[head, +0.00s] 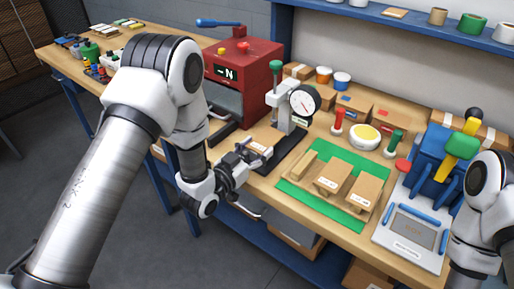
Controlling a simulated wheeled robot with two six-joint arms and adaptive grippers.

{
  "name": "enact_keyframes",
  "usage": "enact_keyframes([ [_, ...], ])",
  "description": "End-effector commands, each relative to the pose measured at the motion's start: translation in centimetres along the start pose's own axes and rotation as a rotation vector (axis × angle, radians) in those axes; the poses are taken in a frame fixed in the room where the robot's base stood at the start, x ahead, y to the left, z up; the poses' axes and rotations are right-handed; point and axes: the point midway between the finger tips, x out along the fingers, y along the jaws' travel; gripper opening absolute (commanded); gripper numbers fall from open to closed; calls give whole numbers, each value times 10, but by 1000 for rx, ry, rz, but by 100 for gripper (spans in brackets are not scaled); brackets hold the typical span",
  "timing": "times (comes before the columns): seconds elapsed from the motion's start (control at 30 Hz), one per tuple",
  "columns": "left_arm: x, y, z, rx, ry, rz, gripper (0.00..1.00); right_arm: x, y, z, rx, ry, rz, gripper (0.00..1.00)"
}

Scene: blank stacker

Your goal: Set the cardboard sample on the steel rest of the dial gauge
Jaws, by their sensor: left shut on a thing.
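The dial gauge (304,100) stands on the bench, with a white dial, a green-topped column and a dark base (291,148). My left gripper (249,155) reaches in from the left to the near-left side of this base. It is shut on what looks like the tan cardboard sample (266,138), beside the foot of the gauge column. The steel rest is not clearly seen, and I cannot tell whether the sample touches it. My right arm is at the right edge; its gripper is out of view.
A green mat (292,187) holds several cardboard pieces right of the gauge. A red machine (245,75) stands behind-left. Red-handled (338,120) and green-handled (393,140) tools and a yellow-topped round dish (365,136) stand behind the mat. A blue press (430,165) is at right.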

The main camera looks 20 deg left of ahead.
Motion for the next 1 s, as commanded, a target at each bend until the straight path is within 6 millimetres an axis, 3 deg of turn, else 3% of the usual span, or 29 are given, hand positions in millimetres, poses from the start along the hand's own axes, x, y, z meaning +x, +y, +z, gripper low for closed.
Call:
enact_keyframes([
  [0.07,0,0,-1,0,-3,-1,47,-2,0,0,0,0,0,40],
  [0.1,0,0,-1,0,-3,-1,76,-2,0,0,0,0,0,40],
  [0.13,0,0,-1,0,-3,-1,86,-2,0,0,0,0,0,40],
  [0.57,-7,-1,0,0,-3,-1,86,1,0,0,0,0,0,40],
  [1.0,-106,-1,1,-5,-4,-4,86,23,0,0,0,0,0,40],
])
